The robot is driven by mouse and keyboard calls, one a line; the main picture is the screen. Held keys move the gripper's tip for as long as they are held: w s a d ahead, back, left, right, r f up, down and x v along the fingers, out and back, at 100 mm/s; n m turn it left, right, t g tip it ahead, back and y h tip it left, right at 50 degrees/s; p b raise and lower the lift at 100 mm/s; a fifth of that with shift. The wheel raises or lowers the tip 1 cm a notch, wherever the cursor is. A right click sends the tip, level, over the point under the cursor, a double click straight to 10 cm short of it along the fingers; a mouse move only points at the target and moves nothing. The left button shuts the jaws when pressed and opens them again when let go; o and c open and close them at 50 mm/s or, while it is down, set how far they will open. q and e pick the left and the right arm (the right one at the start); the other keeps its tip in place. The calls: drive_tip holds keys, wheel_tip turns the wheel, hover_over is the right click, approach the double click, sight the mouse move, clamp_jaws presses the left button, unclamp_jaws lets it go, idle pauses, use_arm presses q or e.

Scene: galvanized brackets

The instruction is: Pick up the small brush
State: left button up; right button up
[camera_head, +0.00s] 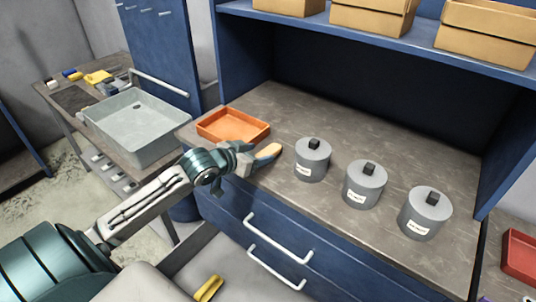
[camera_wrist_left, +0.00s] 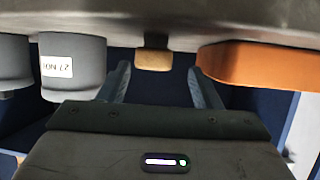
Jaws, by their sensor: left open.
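The small brush (camera_head: 268,151) has a tan wooden part that shows on the grey countertop, between the orange tray and the nearest grey canister. Its other end is hidden behind my left gripper (camera_head: 250,160). In the left wrist view, which looks upside down, the brush's tan end (camera_wrist_left: 153,59) shows ahead, between the two spread fingers of my left gripper (camera_wrist_left: 159,70). The gripper is open, and the brush is not clamped. I cannot tell whether the fingers touch it. My right gripper is in neither view.
The orange tray (camera_head: 232,123) stands close beside my left gripper. Grey lidded canisters (camera_head: 312,162) stand to the right along the counter (camera_head: 285,100). Cardboard-coloured bins (camera_head: 372,15) sit on the shelf above. A grey basin (camera_head: 140,125) is at left. Blue drawers (camera_head: 275,235) are below.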

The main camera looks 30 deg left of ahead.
sight(267, 152)
use_arm(q)
drive_tip(key=shift+w+d+f+p, duration=0.15)
drive_tip(key=shift+w+d+p, duration=0.2)
drive_tip(key=shift+w+p, duration=0.15)
drive_tip(key=p+x, duration=0.1)
drive_tip(key=x, duration=0.1)
drive_tip(key=shift+w+d+f, duration=0.15)
drive_tip(key=shift+w+d, duration=0.1)
drive_tip(key=shift+w, duration=0.1)
drive_tip(key=shift+w+f, duration=0.35)
drive_tip(key=shift+w, duration=0.15)
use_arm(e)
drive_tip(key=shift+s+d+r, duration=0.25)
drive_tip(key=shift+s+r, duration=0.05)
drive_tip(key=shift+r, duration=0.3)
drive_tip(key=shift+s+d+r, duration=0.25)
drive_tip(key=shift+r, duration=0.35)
use_arm(q)
drive_tip(key=c, duration=1)
drive_tip(key=shift+c, duration=0.3)
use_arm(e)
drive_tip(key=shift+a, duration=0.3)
use_arm(q)
drive_tip(key=shift+p, duration=0.3)
